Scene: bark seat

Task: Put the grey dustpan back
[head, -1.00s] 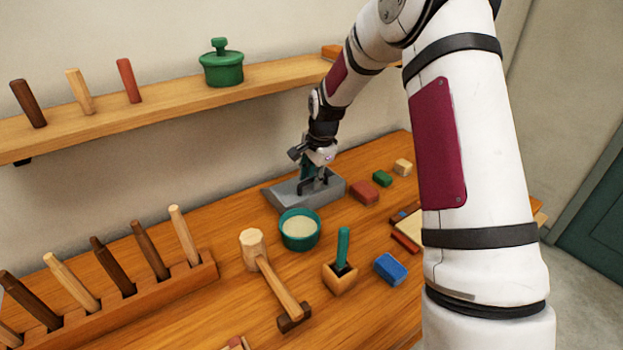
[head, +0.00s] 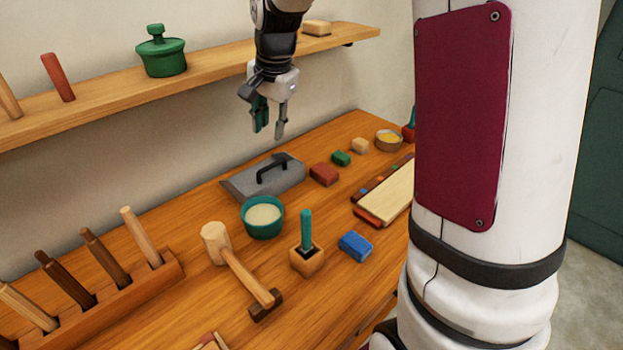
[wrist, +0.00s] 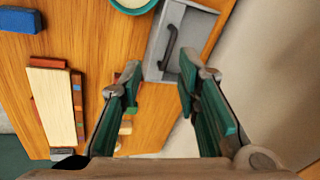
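The grey dustpan (head: 245,181) lies on the wooden bench near the wall, its black arched handle (head: 272,168) facing up. In the wrist view the dustpan (wrist: 196,24) shows beyond the fingertips, its handle upright in the picture. My gripper (head: 270,134) hangs in the air above and behind the dustpan, apart from it. Its two green-padded fingers are spread with nothing between them; they also show in the wrist view (wrist: 158,75).
A green bowl of pale powder (head: 263,217) stands in front of the dustpan, with a red block (head: 325,174) to its right. A mallet (head: 240,268), a brush holder (head: 306,256) and a blue block (head: 355,246) lie nearer. A shelf (head: 220,88) with a green pot (head: 161,56) runs along the wall.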

